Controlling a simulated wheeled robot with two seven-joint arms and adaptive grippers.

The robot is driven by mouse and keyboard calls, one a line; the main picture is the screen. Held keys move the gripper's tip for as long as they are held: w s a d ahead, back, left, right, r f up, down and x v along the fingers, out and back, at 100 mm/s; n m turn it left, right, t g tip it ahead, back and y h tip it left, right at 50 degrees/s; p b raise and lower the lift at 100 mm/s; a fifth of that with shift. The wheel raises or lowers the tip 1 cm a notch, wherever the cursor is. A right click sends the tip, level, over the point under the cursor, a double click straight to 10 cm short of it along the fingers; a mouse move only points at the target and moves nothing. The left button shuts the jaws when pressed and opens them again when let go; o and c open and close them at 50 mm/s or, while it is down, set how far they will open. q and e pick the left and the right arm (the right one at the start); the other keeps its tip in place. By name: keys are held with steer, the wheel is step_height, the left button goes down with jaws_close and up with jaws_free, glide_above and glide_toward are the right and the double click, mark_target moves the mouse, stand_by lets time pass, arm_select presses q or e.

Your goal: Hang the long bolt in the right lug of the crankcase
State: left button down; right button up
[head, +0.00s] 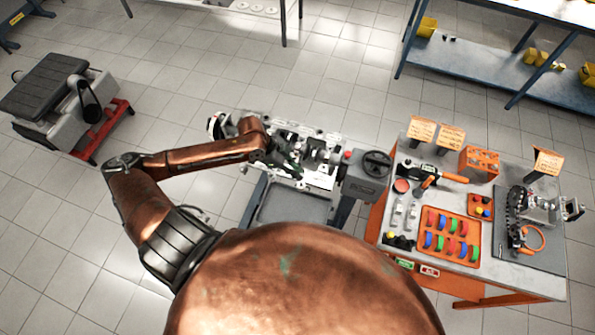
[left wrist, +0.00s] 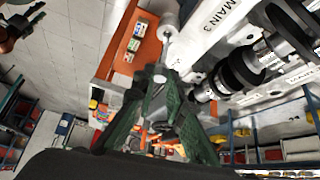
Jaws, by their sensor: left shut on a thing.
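The crankcase (head: 318,172) is a pale casting on a stand in the middle of the head view, with dark crank parts in it. My left gripper (head: 287,166) reaches over it from the left. The crankcase (left wrist: 208,28), marked "MAIN 3", is close by at the upper right. A pale round piece lies just beyond the fingertips; I cannot tell if it is the right lug. My right gripper is out of view.
A grey gearbox with a handwheel (head: 376,163) is on the right of the stand. An orange bench (head: 455,278) with coloured parts and tools stands further right. A grey tray (head: 290,207) is below the crankcase.

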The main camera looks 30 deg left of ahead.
arm_select(q)
steer(key=shift+f+b, duration=1.35)
steer(key=shift+f, duration=2.05)
stand_by(1.4)
steer(key=c, duration=2.2)
jaws_free()
steer(key=shift+r+p, duration=0.2)
steer(key=shift+p, duration=0.1)
steer(key=shift+r+p, duration=1.2)
steer(key=shift+p, duration=0.2)
steer(key=shift+r, duration=0.1)
steer(key=shift+o, duration=0.2)
steer(key=o, duration=0.5)
steer(key=shift+o, duration=0.2)
